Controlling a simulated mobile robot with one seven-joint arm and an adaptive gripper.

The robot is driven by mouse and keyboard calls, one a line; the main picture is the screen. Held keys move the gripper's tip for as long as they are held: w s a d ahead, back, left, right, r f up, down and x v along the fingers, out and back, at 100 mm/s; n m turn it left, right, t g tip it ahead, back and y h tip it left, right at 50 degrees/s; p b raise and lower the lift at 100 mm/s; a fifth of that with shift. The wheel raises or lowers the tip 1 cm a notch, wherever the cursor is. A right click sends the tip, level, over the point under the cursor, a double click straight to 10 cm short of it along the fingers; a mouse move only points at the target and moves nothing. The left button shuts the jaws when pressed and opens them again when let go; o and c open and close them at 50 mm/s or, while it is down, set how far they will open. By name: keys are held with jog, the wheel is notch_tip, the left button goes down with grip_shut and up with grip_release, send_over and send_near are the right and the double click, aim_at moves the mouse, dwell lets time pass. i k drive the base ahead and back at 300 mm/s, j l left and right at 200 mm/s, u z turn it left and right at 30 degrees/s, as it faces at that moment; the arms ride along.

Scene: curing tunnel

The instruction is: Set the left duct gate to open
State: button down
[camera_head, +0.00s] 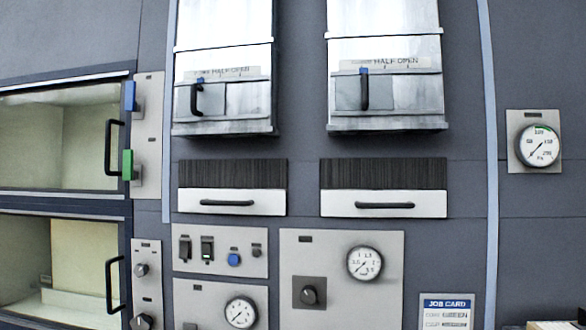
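The left duct gate (213,98) is a grey sliding plate low on the left metal duct (225,60). Its upright black handle (196,98) is near the plate's left side. The leftmost word is too small to read surely. My gripper is not in view.
Below the ducts are two drawers with black bar handles, left (270,202) and right (335,206). Glass-fronted chambers (60,140) are at the left. Switch panels (260,262), gauges (540,146) and a job card (447,303) are on the wall. The space before the gates looks clear.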

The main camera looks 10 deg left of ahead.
aim_at(195, 100)
jog(key=u, duration=1.35)
